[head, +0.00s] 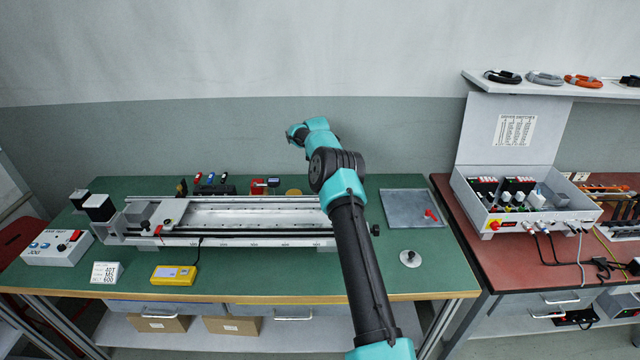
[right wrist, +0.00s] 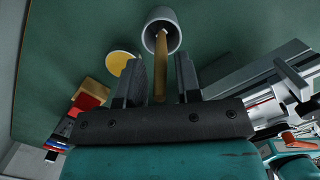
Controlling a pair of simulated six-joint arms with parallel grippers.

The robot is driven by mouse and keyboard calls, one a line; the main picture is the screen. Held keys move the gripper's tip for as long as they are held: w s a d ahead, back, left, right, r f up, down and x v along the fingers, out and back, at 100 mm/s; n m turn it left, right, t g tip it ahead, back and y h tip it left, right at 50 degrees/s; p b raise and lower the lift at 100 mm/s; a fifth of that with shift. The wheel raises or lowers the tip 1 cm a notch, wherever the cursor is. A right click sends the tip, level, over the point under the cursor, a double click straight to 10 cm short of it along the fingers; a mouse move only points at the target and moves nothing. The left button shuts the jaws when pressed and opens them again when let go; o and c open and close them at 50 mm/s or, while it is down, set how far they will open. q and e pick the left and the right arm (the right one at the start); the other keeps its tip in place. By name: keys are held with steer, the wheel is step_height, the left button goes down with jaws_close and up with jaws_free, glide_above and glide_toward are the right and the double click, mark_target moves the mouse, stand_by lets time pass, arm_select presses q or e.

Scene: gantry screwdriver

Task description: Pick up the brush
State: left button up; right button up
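The brush shows in the right wrist view as a wooden handle (right wrist: 160,68) standing in a grey cup (right wrist: 152,24); its bristles cannot be made out. My right gripper (right wrist: 160,78) is open, with one finger on each side of the handle and a visible gap to both sides. In the head view my right arm reaches over the bench and hides the brush, the cup and the gripper's fingers. My left gripper is not in view.
A long metal linear rail (head: 250,215) lies along the green bench (head: 230,275). A yellow disc (right wrist: 122,62) and a wooden block (right wrist: 92,92) with a red part lie beside the gripper. A metal tray (head: 405,208) lies right of my arm. The front right of the bench is mostly clear.

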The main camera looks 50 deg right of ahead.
jaws_close()
step_height(320, 180, up, 10)
steer(key=shift+r, duration=0.1)
stand_by(0.7)
stand_by(0.4)
